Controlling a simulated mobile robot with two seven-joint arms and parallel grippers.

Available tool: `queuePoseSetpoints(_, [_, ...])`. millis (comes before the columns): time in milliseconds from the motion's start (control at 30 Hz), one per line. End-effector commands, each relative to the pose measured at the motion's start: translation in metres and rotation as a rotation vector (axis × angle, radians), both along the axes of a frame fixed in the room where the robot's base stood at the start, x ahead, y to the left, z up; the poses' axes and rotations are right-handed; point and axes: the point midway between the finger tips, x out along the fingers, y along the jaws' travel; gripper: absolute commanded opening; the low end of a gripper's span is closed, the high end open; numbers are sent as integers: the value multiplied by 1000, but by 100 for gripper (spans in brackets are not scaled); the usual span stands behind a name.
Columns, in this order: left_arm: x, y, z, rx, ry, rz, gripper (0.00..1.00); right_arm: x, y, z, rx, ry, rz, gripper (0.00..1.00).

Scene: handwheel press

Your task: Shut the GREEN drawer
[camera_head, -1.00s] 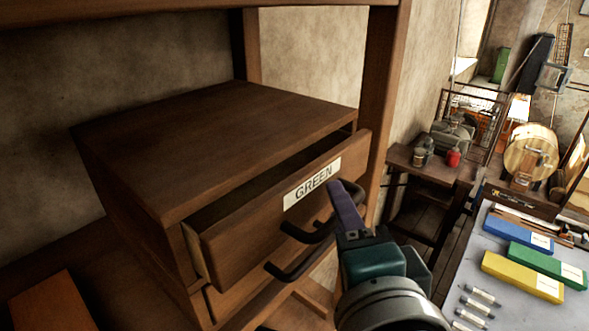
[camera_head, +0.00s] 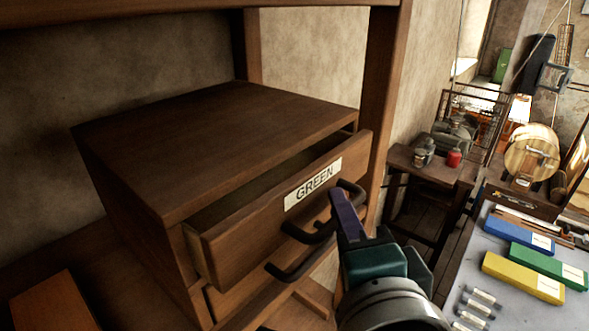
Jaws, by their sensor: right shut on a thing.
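The wooden drawer labelled GREEN (camera_head: 250,222) is the top drawer of a brown cabinet (camera_head: 215,135). It stands partly open, with a dark gap behind its front. Its dark curved handle (camera_head: 302,236) sticks out below the white label. My right gripper (camera_head: 344,213) is at this handle, with a purple finger across it, and is shut on it. The other finger is mostly hidden. My left gripper is not in view.
A second dark handle (camera_head: 290,268) sits on the drawer just below. A wooden post (camera_head: 380,100) stands behind the cabinet's right side. At right, a grey table (camera_head: 480,265) holds blue, green and yellow boxes.

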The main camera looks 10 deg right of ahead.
Motion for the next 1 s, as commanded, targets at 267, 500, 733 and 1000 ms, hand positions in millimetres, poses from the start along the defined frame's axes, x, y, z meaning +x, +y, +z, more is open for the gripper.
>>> queuePoseSetpoints(267, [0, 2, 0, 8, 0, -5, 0, 0, 0, 0, 0, 0, 0, 0])
queuePoseSetpoints(500, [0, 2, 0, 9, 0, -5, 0, 0, 0, 0, 0, 0, 0, 0])
queuePoseSetpoints(733, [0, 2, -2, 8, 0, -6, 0, 21, 15, 0, 1, -2, -3, 0])
queuePoseSetpoints(1000, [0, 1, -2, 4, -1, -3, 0, 28, 22, 0, 0, 1, 1, 0])
